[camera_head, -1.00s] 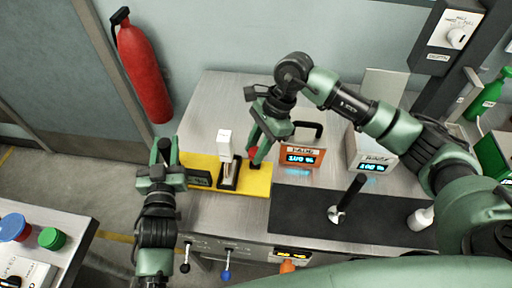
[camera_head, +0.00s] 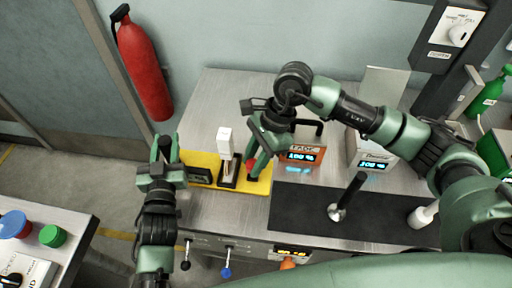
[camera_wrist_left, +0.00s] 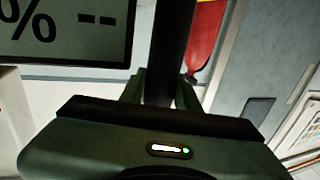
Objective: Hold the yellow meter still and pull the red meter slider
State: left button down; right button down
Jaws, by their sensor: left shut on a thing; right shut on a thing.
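The yellow meter (camera_head: 257,184) lies flat at the table's left side, with a small dark display (camera_head: 200,175) and a white-topped upright post (camera_head: 226,150) on a black base. My left gripper (camera_head: 165,160) is at its left end, shut on it. In the left wrist view my left gripper (camera_wrist_left: 164,92) has a dark bar between its fingers; a large display reading "% --" (camera_wrist_left: 65,30) is beside it. The red slider knob (camera_head: 251,165) is at the meter's right part. My right gripper (camera_head: 257,160) comes from above and is shut on it, partly covering it.
An orange display box (camera_head: 300,156) and a white display box (camera_head: 370,152) stand right of the meter. A dark mat (camera_head: 385,222) with an upright black-handled tool (camera_head: 349,195) is in front. A red extinguisher (camera_head: 144,70) hangs on the wall.

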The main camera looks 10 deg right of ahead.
jog(key=shift+s+a, duration=0.35)
jog(key=shift+s, duration=0.4)
jog(key=c, duration=1.1)
grip_release()
jog(key=shift+r, duration=0.1)
jog(key=v, duration=1.2)
jog(key=shift+w+d, duration=0.1)
jog(key=shift+d, duration=0.05)
